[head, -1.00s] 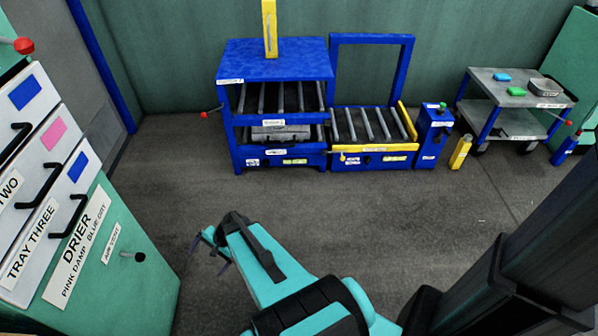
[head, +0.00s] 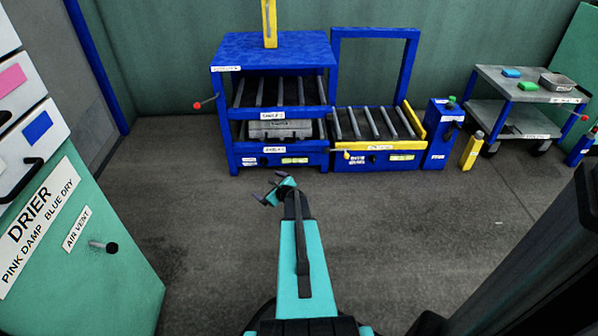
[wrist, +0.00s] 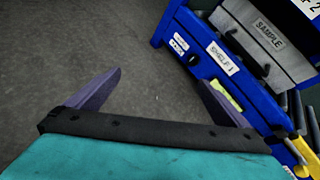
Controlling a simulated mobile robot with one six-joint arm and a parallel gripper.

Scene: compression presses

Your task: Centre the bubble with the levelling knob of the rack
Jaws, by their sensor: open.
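The blue rack (head: 236,130) stands ahead against the back wall. On its lower front rail are a small dark knob (head: 265,161) and a yellow-green strip (head: 294,160) that looks like the level vial; its bubble is too small to make out. In the wrist view the dark knob (wrist: 193,59) and part of the yellow-green strip (wrist: 225,95) show on the rail, right of centre. My gripper (head: 266,189) is open and empty, in front of the rack and apart from it.
A grey case (head: 281,129) labelled SAMPLE lies on the rack's lower shelf. A low roller conveyor (head: 375,146) and a blue post (head: 440,135) stand to its right. A grey cart (head: 530,83) is farther right. The drier (head: 85,250) is at left. The floor (head: 190,200) between is clear.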

